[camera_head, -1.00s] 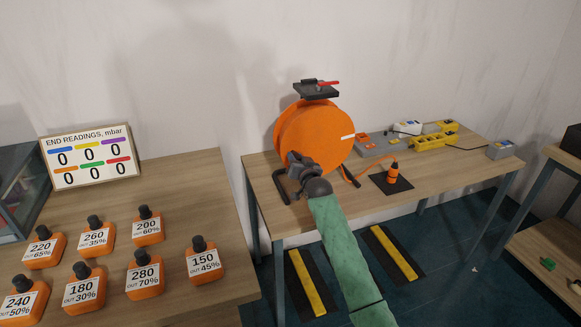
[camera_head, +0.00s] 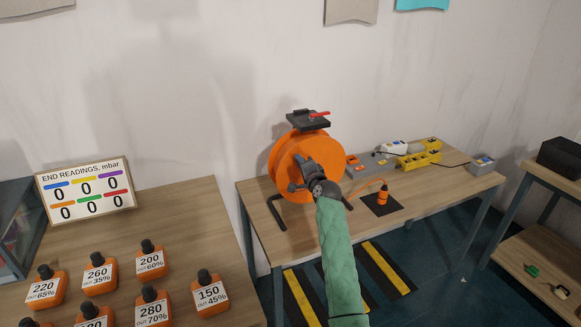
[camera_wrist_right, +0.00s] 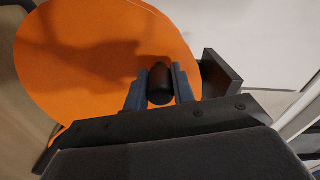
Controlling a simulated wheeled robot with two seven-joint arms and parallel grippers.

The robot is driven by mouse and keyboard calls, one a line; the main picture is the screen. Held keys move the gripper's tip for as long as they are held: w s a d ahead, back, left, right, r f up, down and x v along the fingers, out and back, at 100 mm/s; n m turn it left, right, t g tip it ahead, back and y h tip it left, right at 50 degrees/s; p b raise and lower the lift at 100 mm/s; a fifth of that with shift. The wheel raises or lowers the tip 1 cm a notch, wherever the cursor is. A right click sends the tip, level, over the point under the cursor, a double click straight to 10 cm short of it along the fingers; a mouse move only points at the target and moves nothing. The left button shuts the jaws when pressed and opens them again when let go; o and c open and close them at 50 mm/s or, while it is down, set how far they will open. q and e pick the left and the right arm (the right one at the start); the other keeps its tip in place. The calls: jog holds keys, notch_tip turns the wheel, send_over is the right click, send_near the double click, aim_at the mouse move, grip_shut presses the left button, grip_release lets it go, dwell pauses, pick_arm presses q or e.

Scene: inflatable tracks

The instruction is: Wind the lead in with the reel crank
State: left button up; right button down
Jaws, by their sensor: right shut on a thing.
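The orange reel (camera_head: 292,150) stands on its dark frame at the left end of the middle table, with a dark block and a red lever (camera_head: 319,114) on top. My right gripper (camera_head: 301,186) is in front of the reel's face. In the right wrist view its two fingers are closed on the black crank handle (camera_wrist_right: 160,84), with the orange reel face (camera_wrist_right: 75,60) behind. The orange lead (camera_head: 367,185) runs from the reel to an orange plug (camera_head: 383,195) standing on a black mat (camera_head: 386,206). My left gripper is not in view.
Grey and yellow boxes (camera_head: 418,159) and a black cable lie at the table's back right. Several orange labelled bottles (camera_head: 210,293) and a readings board (camera_head: 86,190) are on the left table. Black and yellow strips (camera_head: 388,268) lie on the floor.

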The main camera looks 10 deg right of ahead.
aim_at(312, 148)
jog(key=d+r+m+p, duration=0.1)
jog(key=m, duration=0.1)
jog(key=d+r+m+p, duration=0.1)
jog(key=shift+w+d+r+m, duration=0.15)
jog(key=shift+w+d+m, duration=0.25)
jog(key=shift+w+d+r+m+p, duration=0.1)
jog(key=shift+w+d+m+p, duration=0.05)
jog(key=shift+d+m, duration=0.35)
jog(key=shift+w+d+r+m+p, duration=0.1)
jog(key=shift+d+m+p, duration=0.05)
jog(key=shift+d+m, duration=0.3)
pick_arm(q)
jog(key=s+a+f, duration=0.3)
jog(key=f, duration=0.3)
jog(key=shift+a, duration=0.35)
pick_arm(e)
jog(key=shift+w+d, duration=0.15)
jog(key=shift+d, duration=0.45)
jog(key=shift+r, duration=0.1)
jog(key=c, duration=1.2)
grip_release()
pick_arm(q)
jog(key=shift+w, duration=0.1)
pick_arm(e)
jog(key=shift+o, duration=0.2)
